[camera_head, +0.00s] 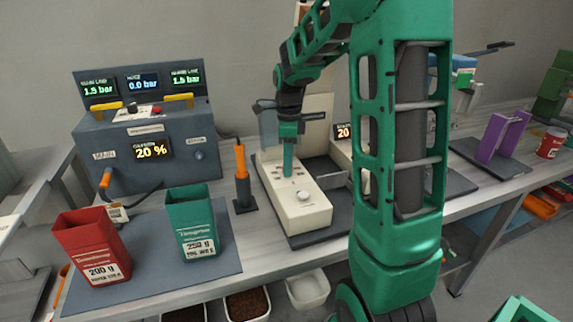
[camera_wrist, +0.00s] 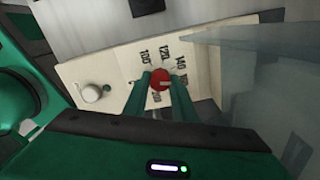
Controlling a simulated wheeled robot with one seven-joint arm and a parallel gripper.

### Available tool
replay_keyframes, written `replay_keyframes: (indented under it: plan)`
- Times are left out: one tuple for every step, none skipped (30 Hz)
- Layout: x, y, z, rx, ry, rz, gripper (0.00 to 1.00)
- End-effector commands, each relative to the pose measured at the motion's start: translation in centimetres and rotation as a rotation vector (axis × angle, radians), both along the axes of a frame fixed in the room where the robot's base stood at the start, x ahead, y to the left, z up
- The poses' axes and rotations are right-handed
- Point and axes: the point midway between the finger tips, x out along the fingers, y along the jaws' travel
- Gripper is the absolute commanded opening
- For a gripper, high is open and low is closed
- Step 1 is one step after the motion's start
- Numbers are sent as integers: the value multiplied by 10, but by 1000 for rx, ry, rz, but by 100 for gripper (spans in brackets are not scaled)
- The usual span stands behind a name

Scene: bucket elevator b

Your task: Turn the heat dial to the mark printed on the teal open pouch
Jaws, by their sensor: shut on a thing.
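The teal open pouch (camera_head: 197,222) stands on a dark mat in the head view. Its label shows "250 g" with a smaller line below that is too small to read surely. The heat dial (camera_wrist: 159,79) is a red knob on the cream sealer panel, ringed by printed numbers including 100, 120 and 140. My gripper (camera_head: 288,168) reaches down onto the cream sealer (camera_head: 303,217). In the wrist view its two green fingers are shut on the red dial, one on each side. The fingers hide some of the printed numbers.
A pale round knob (camera_wrist: 92,93) sits on the same panel. A red pouch (camera_head: 92,248) stands left of the teal one. An orange-handled tool (camera_head: 241,178) stands upright between the pouches and the sealer. A blue-grey gauge box (camera_head: 147,150) stands behind the pouches.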

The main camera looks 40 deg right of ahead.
Motion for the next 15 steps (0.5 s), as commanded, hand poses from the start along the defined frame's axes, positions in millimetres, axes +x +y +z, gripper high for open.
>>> replay_keyframes:
  plan:
    - [4, 2, 2, -1, -9, 6, 2]
    - [4, 2, 2, -1, -9, 6, 2]
    - [4, 2, 2, 0, -10, 6, 2]
    - [4, 2, 2, 0, -10, 7, 2]
    - [4, 2, 2, -1, -11, 7, 2]
    - [4, 2, 2, -1, -11, 7, 2]
    - [4, 2, 2, -1, -11, 7, 2]
    - [4, 2, 2, -1, -11, 7, 2]
    - [4, 2, 2, -1, -11, 7, 27]
    - [4, 2, 2, -1, -11, 7, 34]
    - [4, 2, 2, 0, -10, 7, 41]
    - [3, 1, 2, -1, -9, 6, 43]
    - [3, 1, 2, 0, -9, 6, 43]
    - [3, 1, 2, 0, -7, 5, 43]
    - [2, 1, 1, 0, -7, 5, 43]
